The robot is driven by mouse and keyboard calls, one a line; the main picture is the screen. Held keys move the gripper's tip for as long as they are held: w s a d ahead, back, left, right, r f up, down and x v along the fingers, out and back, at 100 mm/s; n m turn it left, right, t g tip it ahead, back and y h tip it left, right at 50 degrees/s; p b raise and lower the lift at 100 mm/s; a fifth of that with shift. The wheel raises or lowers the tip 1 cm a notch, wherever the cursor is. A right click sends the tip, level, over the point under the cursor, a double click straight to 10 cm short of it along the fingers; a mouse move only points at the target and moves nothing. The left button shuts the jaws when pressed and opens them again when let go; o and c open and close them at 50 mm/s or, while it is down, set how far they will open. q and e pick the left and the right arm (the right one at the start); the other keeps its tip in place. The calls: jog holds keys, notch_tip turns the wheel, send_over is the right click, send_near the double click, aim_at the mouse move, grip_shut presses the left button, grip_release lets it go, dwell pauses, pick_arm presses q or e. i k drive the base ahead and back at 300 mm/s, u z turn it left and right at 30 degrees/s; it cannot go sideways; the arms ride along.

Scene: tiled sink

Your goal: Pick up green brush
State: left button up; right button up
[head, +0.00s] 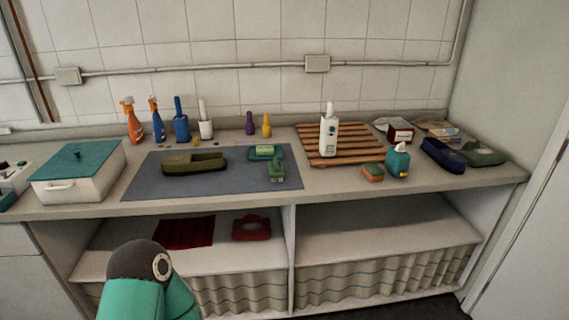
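A long olive-green item (194,163), shaped like a brush body with an opening or strap on top, lies on the left part of the grey mat. A darker green item (482,153) with a raised handle-like top lies at the far right of the counter; it may also be a brush. I cannot tell for certain which one is the green brush. Part of one of my arms shows at the bottom left, teal with a dark joint. Neither of my grippers is in view.
A white box with teal lid (75,160) stands left; spray bottles stand behind. A white bottle (328,135) stands on the wooden rack (312,148). A navy item (443,155) lies right. A shelf is below.

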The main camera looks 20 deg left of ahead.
aim_at(276, 170)
jog(key=u, duration=0.35)
jog(key=i, duration=0.8)
jog(key=u, duration=0.7)
jog(key=k, duration=0.75)
jog(key=u, duration=0.2)
jog(key=i, duration=0.8)
jog(key=z, duration=0.05)
